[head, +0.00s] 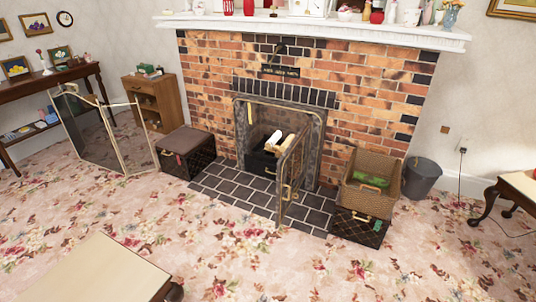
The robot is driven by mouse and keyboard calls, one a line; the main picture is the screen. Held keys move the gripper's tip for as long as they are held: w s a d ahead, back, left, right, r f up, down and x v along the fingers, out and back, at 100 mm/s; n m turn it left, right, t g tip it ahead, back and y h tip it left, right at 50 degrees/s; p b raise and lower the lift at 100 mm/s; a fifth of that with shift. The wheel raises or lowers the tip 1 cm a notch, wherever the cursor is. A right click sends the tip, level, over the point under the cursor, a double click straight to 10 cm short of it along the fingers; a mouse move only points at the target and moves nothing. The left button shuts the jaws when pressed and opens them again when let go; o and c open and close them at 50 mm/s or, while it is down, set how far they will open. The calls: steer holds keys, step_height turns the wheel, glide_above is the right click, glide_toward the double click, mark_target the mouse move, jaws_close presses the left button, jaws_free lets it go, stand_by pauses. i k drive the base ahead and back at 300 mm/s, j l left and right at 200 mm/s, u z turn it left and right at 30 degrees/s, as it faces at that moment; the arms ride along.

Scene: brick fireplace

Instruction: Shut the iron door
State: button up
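The iron door (292,178) is a dark framed panel with brass-coloured parts on its face. It stands open at the right side of the fireplace opening (262,145), swung outward over the dark tiled hearth (235,190). Its hinge side appears to be on the right of the opening. Inside the opening, pale logs (273,138) lie in a dark grate, partly hidden by the door. My gripper is not in view.
A wicker basket (385,163) on a dark trunk (358,228) and a grey bin (423,178) stand right of the hearth. A trunk (186,150) and a folding screen (98,135) stand left. A cream tabletop (95,270) fills the lower left. Carpet before the hearth is clear.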

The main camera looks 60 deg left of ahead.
mark_target(296, 169)
steer(key=i+u, duration=0.45)
steer(key=i+l+u, duration=0.2)
steer(key=i+u, duration=0.25)
steer(key=i+l+u, duration=0.65)
steer(key=u, duration=0.2)
steer(key=i+l+u, duration=0.15)
steer(key=l, duration=0.2)
steer(key=i+l+u, duration=0.15)
steer(key=i+z, duration=0.3)
steer(key=i, duration=0.55)
